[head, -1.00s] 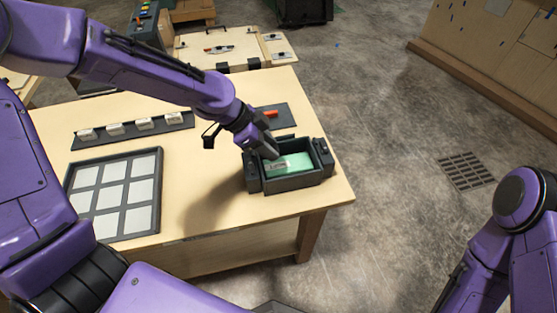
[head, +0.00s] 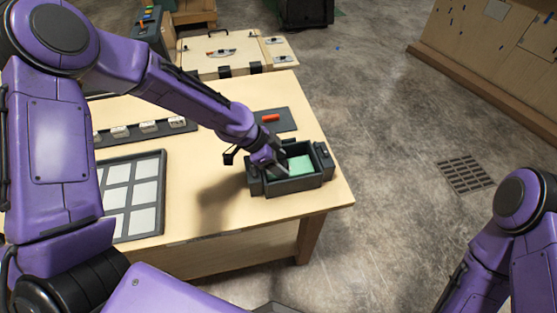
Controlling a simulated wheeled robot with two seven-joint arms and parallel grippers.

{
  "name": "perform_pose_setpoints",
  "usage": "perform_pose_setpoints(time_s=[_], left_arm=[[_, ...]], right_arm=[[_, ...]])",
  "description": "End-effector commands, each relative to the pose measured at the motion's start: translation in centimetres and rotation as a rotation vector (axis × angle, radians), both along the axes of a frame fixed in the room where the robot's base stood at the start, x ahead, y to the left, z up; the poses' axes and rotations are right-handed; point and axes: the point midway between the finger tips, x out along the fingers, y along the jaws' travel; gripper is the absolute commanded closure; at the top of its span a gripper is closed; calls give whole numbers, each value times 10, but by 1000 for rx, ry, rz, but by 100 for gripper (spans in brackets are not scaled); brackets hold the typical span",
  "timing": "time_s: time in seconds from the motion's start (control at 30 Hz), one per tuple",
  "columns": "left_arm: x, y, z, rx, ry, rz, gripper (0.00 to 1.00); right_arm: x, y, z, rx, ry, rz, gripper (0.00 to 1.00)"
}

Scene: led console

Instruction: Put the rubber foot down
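No rubber foot can be made out in the head view; it may be hidden by my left gripper or too small to tell. My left gripper (head: 282,168) points down into the left part of a dark open box (head: 295,187) near the table's right corner. Its fingers are small and dark against the box, so I cannot tell whether they are open or hold something. A green surface (head: 301,165) shows inside the box. My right arm shows at the lower right, but its gripper is out of view.
A dark mat with a red piece (head: 270,118) lies behind the box. Several white blocks sit on a dark strip (head: 178,124) at the left. A dark tray with pale panels (head: 158,208) lies in front of that. Table space between tray and box is clear.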

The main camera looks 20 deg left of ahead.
Motion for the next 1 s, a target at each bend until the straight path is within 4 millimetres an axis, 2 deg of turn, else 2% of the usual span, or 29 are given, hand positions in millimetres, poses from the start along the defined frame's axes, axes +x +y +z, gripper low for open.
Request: perform_pose_setpoints(time_s=[0.27,0.37,0.6,0.7,0.8,1.0], left_arm=[[0,1,6,1,-2,0,38],[-3,9,20,1,-6,-1,38],[-18,39,72,0,-7,-1,38],[-24,48,89,0,-5,-1,38],[-27,55,100,1,-3,1,38],[-30,58,105,0,0,0,38]], right_arm=[[0,0,4,0,0,0,57],[0,0,0,0,0,0,57],[0,0,-3,0,0,0,57],[0,0,-4,0,0,0,57],[0,0,-4,0,0,0,57],[0,0,-4,0,0,0,57]])
